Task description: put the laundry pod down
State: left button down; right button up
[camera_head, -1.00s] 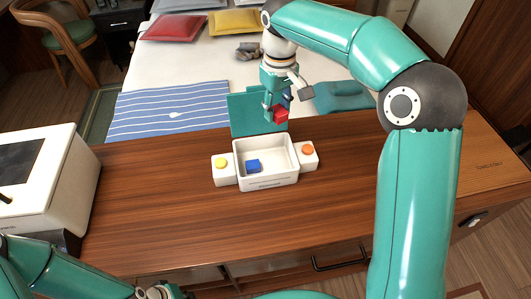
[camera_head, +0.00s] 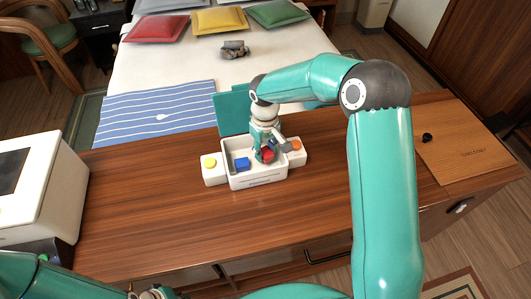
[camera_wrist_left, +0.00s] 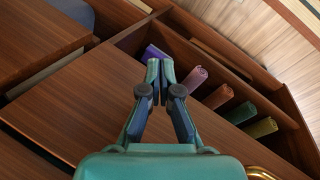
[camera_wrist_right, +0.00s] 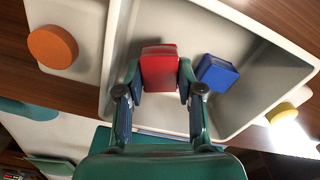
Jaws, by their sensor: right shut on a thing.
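A red laundry pod (camera_head: 267,156) is held between the fingers of my right gripper (camera_head: 264,153), inside the white open box (camera_head: 260,182). In the right wrist view the red pod (camera_wrist_right: 160,68) sits between the fingertips of the right gripper (camera_wrist_right: 158,82), over the box floor; whether it touches the floor I cannot tell. A blue pod (camera_head: 242,164) lies in the box to its left, and shows to the right in the right wrist view (camera_wrist_right: 216,73). My left gripper (camera_wrist_left: 160,70) has its fingertips together and empty, in the left wrist view.
The box has a yellow button (camera_head: 209,162) on its left and an orange button (camera_head: 296,145) on its right. Its teal lid (camera_head: 230,114) stands open behind. A white appliance (camera_head: 40,190) stands at left. The counter front is clear. Several coloured rolls (camera_wrist_left: 218,97) lie below the left gripper.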

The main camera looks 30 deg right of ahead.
aim_at(266, 151)
jog(key=shift+f, duration=1.15)
jog(key=shift+f, duration=0.1)
jog(key=o, duration=0.6)
notch_tip(266, 151, up, 12)
jog(key=shift+r+b, duration=0.15)
jog(key=shift+b, duration=0.2)
jog(key=shift+s, duration=0.1)
